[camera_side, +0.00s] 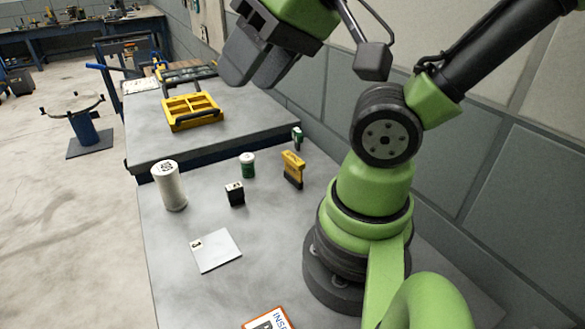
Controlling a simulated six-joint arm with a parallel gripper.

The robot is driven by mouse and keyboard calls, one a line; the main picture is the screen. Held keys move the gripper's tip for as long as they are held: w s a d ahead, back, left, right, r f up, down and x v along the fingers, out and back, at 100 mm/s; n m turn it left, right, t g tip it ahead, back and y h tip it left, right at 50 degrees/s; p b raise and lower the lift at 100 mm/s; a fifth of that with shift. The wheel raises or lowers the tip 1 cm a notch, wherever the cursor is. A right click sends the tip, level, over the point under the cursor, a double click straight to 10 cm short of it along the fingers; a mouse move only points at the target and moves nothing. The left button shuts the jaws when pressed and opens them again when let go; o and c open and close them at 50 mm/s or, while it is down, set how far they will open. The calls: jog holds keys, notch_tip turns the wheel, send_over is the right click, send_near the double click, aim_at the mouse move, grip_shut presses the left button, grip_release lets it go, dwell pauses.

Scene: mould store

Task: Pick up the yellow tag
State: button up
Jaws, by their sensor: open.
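A small upright yellow piece with dark parts (292,165) stands on the grey bench near my arm's base; it is the nearest match to a yellow tag, but I cannot tell for sure that it is one. My gripper (250,82) is at the top of the view, high above the bench and apart from everything on it. Its dark fingers point down and look empty. The yellow piece is below and to the right of it in the picture.
Near the yellow piece stand a green-and-white can (248,165), a small green item (297,138), a black box (235,193) and a white cylinder (168,185). A white card (216,251) and an orange-edged sign (268,320) lie nearer. A yellow tray (191,111) sits behind.

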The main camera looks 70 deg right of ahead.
jog(key=o, duration=1.1)
jog(key=m+g+h, duration=0.2)
jog(key=m+g, duration=0.5)
jog(key=m, duration=1.4)
send_over(293, 157)
notch_tip(293, 157, down, 18)
jog(key=shift+s+d+r, duration=0.1)
jog(key=shift+m, duration=0.3)
jog(key=f, duration=0.5)
jog(key=shift+s+d, duration=0.1)
jog(key=shift+s, duration=0.1)
jog(key=shift+w+a+f, duration=0.15)
jog(key=shift+f, duration=1.25)
jog(key=shift+w+a+f, duration=0.1)
jog(key=shift+w+f, duration=0.05)
jog(key=shift+f, duration=1.25)
